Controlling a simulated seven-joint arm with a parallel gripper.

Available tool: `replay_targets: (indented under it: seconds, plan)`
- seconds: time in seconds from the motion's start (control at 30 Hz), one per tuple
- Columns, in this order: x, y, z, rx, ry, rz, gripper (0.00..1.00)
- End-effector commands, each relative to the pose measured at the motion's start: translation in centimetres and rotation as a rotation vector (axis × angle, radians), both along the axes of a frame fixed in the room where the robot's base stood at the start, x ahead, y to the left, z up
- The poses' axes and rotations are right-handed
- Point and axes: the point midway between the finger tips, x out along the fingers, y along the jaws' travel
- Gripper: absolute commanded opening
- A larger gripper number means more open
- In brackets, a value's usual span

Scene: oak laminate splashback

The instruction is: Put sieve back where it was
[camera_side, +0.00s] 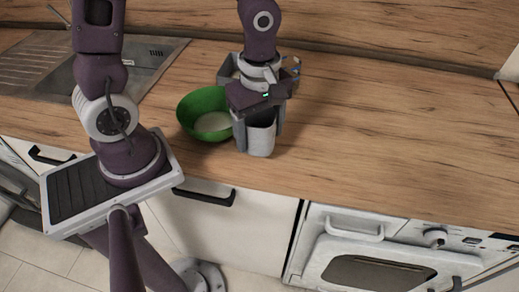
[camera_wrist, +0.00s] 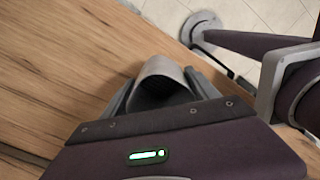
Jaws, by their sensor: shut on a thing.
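The sieve (camera_side: 261,143) is a light grey cup-shaped piece, upright between the fingers of my gripper (camera_side: 258,132) in the side view. My gripper points down and is shut on it. In the wrist view the sieve (camera_wrist: 160,72) shows its curved rim and dark inside between the two grey fingers of my gripper (camera_wrist: 158,88). Its lower end is at or just above the wooden worktop; I cannot tell if it touches. The upper part is hidden by my gripper in the side view.
A green bowl (camera_side: 190,107) with pale contents stands just left of the sieve. A grey bin (camera_side: 226,70) stands behind my gripper, partly hidden. A sink (camera_side: 140,62) lies at the left. The worktop (camera_side: 400,130) to the right is clear; its front edge is close.

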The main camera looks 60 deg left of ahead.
Motion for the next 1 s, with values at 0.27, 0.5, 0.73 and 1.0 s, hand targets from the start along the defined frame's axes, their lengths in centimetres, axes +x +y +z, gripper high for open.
replay_targets:
  seconds: [0.27,0.5,0.73,1.0]
  plan:
    - [0.0,0.0,-4.8,0.000,0.002,0.000,0.21]
    - [0.1,0.0,-4.9,0.000,-0.001,0.003,0.21]
    - [0.1,0.1,-5.2,0.000,0.000,0.003,0.90]
    - [0.1,0.1,-5.2,0.000,-0.001,0.004,0.90]
